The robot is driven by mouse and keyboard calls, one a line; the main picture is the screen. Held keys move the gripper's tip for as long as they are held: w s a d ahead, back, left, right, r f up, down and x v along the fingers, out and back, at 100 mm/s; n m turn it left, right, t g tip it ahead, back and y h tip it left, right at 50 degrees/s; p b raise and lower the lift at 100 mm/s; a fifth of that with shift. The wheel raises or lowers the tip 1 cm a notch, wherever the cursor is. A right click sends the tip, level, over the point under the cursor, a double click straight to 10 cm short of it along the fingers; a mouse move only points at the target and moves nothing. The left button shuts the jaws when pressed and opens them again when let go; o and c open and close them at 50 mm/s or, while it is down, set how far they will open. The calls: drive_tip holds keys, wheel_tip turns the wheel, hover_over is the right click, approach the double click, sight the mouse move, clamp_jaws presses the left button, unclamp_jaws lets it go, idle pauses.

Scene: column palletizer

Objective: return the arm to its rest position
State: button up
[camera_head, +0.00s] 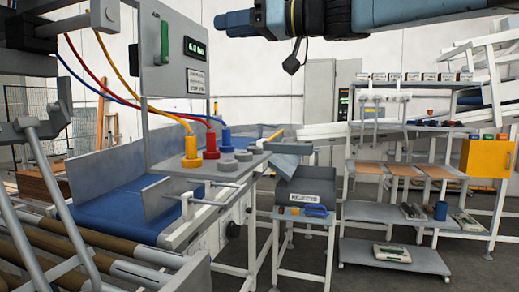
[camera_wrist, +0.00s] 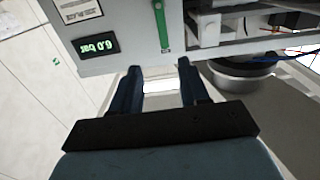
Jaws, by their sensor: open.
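My gripper (camera_wrist: 158,68) shows in the wrist view with its two dark blue fingers apart and nothing between them. In the head view my gripper (camera_head: 222,24) is at the top, pointing left, at the end of my blue and black arm. It is held high, in front of the pale wall. The grey control panel (camera_head: 165,55), with a green lever and a "6.0 bar" display, stands to its left. In the wrist view the panel (camera_wrist: 118,22) lies beyond the fingertips. I cannot tell the exact gap.
Red, yellow and blue hoses run to coloured couplings (camera_head: 211,140) on a plate below the panel. A grey bin (camera_head: 306,192) marked for rejects stands at centre. Shelving (camera_head: 395,255) fills the right.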

drive_tip(key=s+d+f+m+h, duration=0.4)
drive_tip(key=d+f, duration=0.6)
drive_tip(key=f, duration=0.3)
drive_tip(key=s+d+f+m+h, duration=0.4)
drive_tip(key=d+f+m+h, duration=0.2)
drive_tip(key=d+f, duration=0.4)
drive_tip(key=s+d+f+m+t+h, duration=0.1)
drive_tip(key=s+d+f+m+h, duration=0.2)
drive_tip(key=d+f, duration=0.7)
wheel_tip(320, 180, down, 8)
drive_tip(key=m+h, duration=0.2)
drive_tip(key=h, duration=0.2)
drive_tip(key=shift+s+d, duration=0.25)
drive_tip(key=shift+s, duration=0.15)
drive_tip(key=shift+a, duration=0.1)
